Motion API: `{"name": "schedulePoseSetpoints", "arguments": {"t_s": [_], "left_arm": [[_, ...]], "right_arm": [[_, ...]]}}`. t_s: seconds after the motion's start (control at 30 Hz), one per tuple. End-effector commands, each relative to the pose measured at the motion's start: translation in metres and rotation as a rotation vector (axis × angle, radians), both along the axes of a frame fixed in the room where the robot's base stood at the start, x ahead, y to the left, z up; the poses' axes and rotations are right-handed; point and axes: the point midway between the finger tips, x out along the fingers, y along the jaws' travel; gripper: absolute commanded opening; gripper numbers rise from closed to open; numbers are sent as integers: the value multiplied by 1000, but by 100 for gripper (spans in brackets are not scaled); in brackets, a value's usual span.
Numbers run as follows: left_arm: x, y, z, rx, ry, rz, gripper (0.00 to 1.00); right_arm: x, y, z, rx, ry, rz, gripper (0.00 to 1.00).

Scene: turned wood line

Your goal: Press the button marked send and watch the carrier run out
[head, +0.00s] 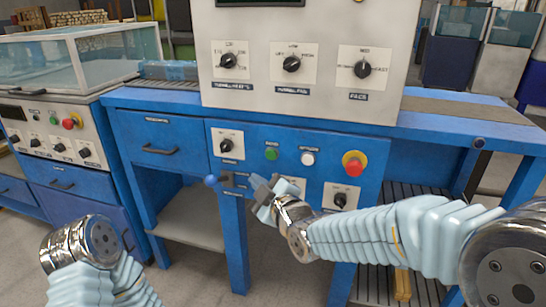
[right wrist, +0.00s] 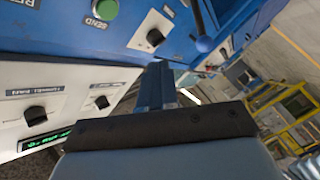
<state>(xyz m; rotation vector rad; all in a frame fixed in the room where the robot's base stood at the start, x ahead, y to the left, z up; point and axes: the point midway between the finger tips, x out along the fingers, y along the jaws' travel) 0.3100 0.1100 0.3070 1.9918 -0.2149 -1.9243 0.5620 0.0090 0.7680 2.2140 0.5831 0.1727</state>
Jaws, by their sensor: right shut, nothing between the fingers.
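The green send button (head: 271,153) is on the blue front panel, under a small label. It also shows at the top of the right wrist view (right wrist: 105,8), where the label beside it reads SEND. My right gripper (head: 262,187) is in front of the panel, a little below and left of the green button in the head view. Its fingers (right wrist: 155,85) are together and hold nothing; they look apart from the button. My left arm shows at the lower left of the head view, but its gripper does not. I cannot make out a carrier.
A white button (head: 308,158) and a red emergency-type button (head: 354,162) sit right of the green one. A blue ball-ended lever (head: 211,180) sticks out near my right gripper. Black knobs (head: 226,146) and a white control box (head: 295,90) are close by. A glass-topped cabinet (head: 80,50) stands left.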

Motion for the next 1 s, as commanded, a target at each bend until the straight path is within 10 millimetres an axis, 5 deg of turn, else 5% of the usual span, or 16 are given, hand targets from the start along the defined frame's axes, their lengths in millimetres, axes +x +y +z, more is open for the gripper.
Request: {"name": "schedulePoseSetpoints", "arguments": {"t_s": [0.23, 0.7, 1.0], "left_arm": [[0, 0, 1, 0, 0, 0, 60], [-1, -2, 7, -3, 1, -5, 60], [-1, -1, 4, -2, 1, -3, 60]], "right_arm": [[9, -3, 0, -1, 0, -1, 0], [68, -22, -2, 1, 1, -1, 0], [83, -27, -1, 1, 2, 0, 0]]}}
